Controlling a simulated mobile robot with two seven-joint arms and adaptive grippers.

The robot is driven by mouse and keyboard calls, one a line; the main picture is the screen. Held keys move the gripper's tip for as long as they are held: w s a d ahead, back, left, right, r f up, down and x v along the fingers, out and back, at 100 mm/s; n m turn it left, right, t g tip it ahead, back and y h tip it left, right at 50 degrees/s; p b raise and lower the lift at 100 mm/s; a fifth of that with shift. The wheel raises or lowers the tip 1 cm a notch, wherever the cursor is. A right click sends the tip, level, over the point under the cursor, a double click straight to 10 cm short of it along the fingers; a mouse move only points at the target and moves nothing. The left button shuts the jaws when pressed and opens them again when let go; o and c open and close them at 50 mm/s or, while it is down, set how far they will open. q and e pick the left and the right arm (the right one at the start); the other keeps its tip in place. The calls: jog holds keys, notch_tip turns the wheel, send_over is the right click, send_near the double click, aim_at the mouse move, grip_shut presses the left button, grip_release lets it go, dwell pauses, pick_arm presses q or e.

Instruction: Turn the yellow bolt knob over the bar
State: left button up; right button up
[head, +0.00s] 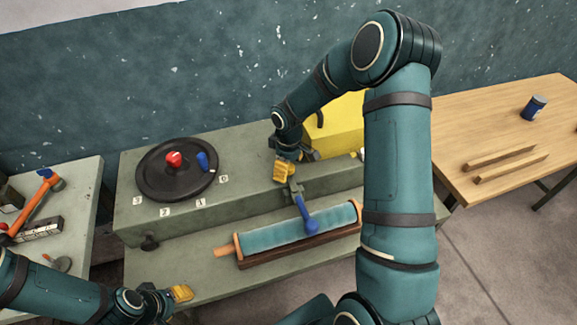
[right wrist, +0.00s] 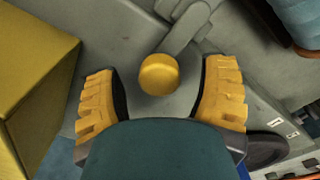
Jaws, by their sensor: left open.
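The round yellow bolt knob (right wrist: 159,74) shows in the right wrist view, on the end of a grey arm (right wrist: 186,30). My right gripper (right wrist: 161,72) is open, with one ridged yellow finger on each side of the knob and a clear gap to both. In the head view my right gripper (head: 287,170) hangs over the raised grey ledge, and I cannot make out the knob there. My left gripper (head: 180,293) is open and empty low at the left, apart from everything. I cannot tell which part is the bar.
A blue-handled lever (head: 305,213) stands over a blue roller (head: 295,231) just below the right gripper. A black dial (head: 176,169) with red and blue knobs sits left. A yellow box (head: 338,127) stands behind. A wooden table (head: 510,120) is at right, tools (head: 38,203) at far left.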

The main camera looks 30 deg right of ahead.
jog(key=shift+r, duration=0.1)
notch_tip(320, 180, up, 12)
dwell(0.6)
pick_arm(q)
jog(key=shift+s, duration=0.1)
dwell(0.4)
